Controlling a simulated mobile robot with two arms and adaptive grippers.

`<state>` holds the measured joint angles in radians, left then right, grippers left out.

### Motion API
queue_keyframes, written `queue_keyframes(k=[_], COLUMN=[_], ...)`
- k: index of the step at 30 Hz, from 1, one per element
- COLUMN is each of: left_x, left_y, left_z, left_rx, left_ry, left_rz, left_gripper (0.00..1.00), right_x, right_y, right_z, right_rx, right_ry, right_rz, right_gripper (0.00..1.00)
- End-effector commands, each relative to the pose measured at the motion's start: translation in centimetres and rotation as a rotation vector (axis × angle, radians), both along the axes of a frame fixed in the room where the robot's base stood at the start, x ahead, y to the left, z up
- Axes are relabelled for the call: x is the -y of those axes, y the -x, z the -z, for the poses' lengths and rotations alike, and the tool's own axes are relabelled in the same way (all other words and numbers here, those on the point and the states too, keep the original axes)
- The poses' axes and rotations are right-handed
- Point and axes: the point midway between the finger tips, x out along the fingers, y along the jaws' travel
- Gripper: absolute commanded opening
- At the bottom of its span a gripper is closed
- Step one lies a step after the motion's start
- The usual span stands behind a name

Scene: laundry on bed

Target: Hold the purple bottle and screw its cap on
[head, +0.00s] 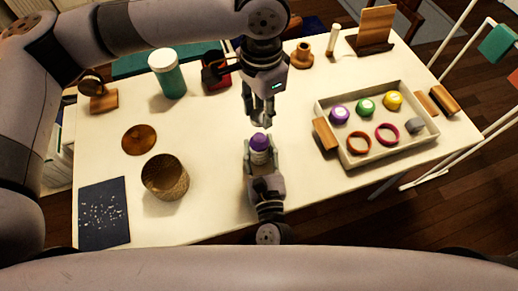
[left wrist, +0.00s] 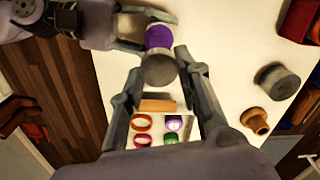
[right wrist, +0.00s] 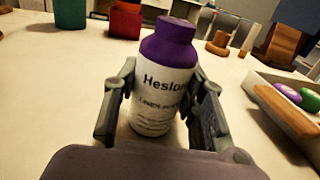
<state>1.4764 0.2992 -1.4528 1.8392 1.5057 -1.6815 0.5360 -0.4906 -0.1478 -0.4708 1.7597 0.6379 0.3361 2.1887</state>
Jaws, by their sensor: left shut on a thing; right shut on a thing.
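The purple bottle (head: 260,151), with a white label, stands upright on the table between the fingers of my right gripper (head: 262,160). The right wrist view shows its purple top (right wrist: 175,38) uncovered and the fingers closed around the labelled body (right wrist: 155,95). My left gripper (head: 261,119) points down above the bottle. In the left wrist view it is shut on a grey round piece that looks like the cap (left wrist: 158,69), with the bottle's purple top (left wrist: 158,37) beyond it. The cap appears apart from the bottle; the exact gap is hard to tell.
A tray (head: 349,161) at right holds purple, green and yellow lids, rings and a grey piece. A woven basket (head: 166,178), a brown disc (head: 139,139) and a dark mat (head: 104,212) lie at left. A teal jar (head: 168,75) stands at the back.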

Motion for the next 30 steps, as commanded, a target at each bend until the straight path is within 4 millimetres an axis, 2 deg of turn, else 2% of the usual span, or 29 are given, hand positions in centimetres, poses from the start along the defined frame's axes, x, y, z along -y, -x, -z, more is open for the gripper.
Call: queue_keyframes(k=[7,18,30], left_x=[0.0,0.0,0.0], left_y=[0.0,0.1,0.0], left_z=[0.2,4.9,5.0], left_rx=[-0.001,0.000,0.003], left_ry=[0.000,-0.004,-0.003], left_rz=[0.000,0.000,0.000], left_gripper=[0.20,0.20,0.20], right_x=[0.0,0.0,0.0], right_y=[0.0,0.0,0.0], right_z=[0.0,0.0,0.0], right_rx=[-0.001,-0.001,-0.001], right_ry=[0.000,0.000,0.000], right_rz=[0.000,0.000,0.000], right_gripper=[0.00,0.00,0.00])
